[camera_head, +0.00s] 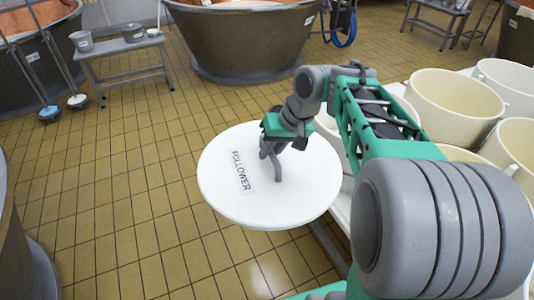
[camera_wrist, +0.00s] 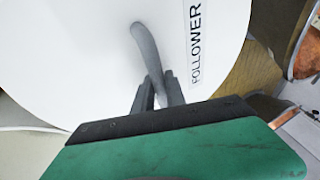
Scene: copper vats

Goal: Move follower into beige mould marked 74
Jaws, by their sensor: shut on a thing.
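The follower (camera_head: 225,165) is a round white disc with a grey bar handle and a label reading FOLLOWER. My gripper (camera_head: 272,146) is shut on the grey handle and holds the disc up over the tiled floor, left of the moulds. In the wrist view the follower (camera_wrist: 80,50) fills the upper left, and the fingers of my gripper (camera_wrist: 160,95) close around its handle. Several beige moulds (camera_head: 455,100) stand at the right. My arm hides part of them, and I cannot read any number on them.
A whiter mould (camera_head: 508,82) stands among the beige ones. A large copper vat (camera_head: 245,40) stands at the back. A grey bench (camera_head: 125,55) with buckets is at the upper left, beside another vat (camera_head: 30,70). The tiled floor (camera_head: 110,190) at the left is clear.

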